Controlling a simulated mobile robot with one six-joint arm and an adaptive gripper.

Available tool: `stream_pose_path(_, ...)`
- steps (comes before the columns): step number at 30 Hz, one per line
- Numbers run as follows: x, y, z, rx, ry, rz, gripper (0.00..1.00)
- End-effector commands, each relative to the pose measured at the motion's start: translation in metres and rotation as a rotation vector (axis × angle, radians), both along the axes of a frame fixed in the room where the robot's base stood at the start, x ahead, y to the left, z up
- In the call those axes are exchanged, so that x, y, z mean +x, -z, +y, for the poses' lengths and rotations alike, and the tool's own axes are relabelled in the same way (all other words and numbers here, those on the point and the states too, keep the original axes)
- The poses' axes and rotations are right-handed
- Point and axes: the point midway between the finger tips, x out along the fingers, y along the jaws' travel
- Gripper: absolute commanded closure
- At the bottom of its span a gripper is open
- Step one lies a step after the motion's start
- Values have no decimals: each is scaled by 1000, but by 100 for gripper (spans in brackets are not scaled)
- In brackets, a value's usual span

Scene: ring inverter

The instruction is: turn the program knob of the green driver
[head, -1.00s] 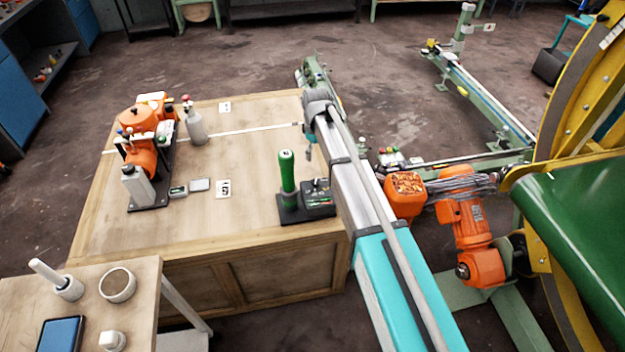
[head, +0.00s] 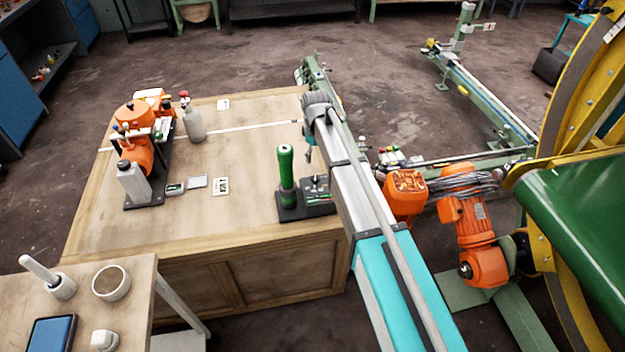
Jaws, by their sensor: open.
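The green driver (head: 286,172) stands upright on a black base near the front right corner of the wooden workbench. A dark control box (head: 318,194) with small markings sits on the same base, to its right. The program knob is too small to make out. My arm crosses the middle of the head view and covers the bench's right edge. What looks like my gripper (head: 309,147) shows as a small grey-blue end beside the arm, pointing down, behind and above the control box. It appears open and apart from the driver; most of it is hidden.
The wooden workbench (head: 140,215) has clear room in its middle. An orange machine (head: 136,150) and a grey bottle (head: 194,122) stand at its left. A small table (head: 120,295) is at front left. An orange motor (head: 470,230) and green drum (head: 580,215) lie right of my arm.

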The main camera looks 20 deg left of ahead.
Motion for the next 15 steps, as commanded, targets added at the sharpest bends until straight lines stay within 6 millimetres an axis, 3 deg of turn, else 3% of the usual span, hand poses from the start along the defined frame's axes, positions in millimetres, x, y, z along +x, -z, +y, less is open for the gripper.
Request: stream_pose_path(15,0,43,1,0,-1,0,19)
